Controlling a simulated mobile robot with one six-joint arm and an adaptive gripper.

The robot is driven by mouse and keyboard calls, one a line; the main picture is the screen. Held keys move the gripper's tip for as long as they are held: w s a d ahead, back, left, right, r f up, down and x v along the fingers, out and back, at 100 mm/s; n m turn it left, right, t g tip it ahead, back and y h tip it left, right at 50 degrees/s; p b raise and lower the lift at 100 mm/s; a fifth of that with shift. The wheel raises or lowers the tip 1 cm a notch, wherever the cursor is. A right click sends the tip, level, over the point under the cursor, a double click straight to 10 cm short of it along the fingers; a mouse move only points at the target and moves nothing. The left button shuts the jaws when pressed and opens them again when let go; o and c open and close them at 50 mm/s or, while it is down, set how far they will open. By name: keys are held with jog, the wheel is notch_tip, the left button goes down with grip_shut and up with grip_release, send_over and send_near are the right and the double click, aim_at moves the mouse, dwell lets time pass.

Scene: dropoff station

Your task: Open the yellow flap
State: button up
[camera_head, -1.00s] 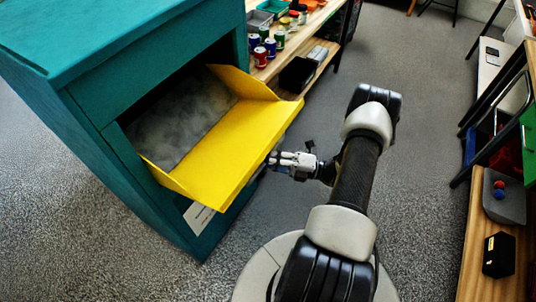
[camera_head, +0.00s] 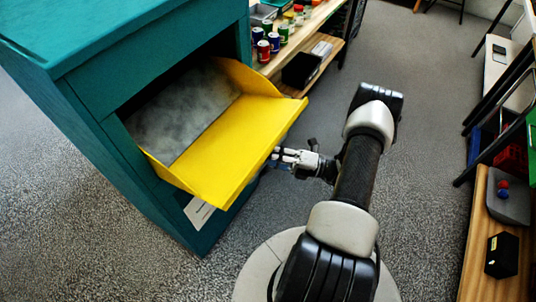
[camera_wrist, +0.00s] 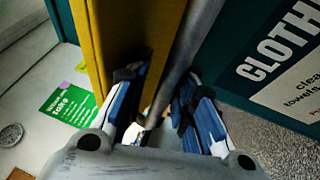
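The yellow flap (camera_head: 226,143) is tipped outward from the front of a teal bin (camera_head: 95,75), with the opening behind it showing. In the wrist view, the flap (camera_wrist: 95,45) is a yellow panel left of centre. A grey bar (camera_wrist: 185,60) runs along its outer side. My gripper (camera_head: 277,157) is at the flap's outer edge, low on its right side. In the wrist view, my gripper (camera_wrist: 160,110) has its blue-and-black fingers apart, with the bar passing between them. Whether a finger touches the bar or flap is unclear.
White lettering (camera_wrist: 285,45) marks the teal front. Shelves with several cans (camera_head: 270,43) stand behind the bin. A wooden shelf (camera_head: 478,240) with a black box (camera_head: 501,255) is at right. Grey floor (camera_head: 420,170) lies free between them.

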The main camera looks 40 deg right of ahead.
jog(key=v, duration=1.2)
jog(key=shift+c, duration=0.2)
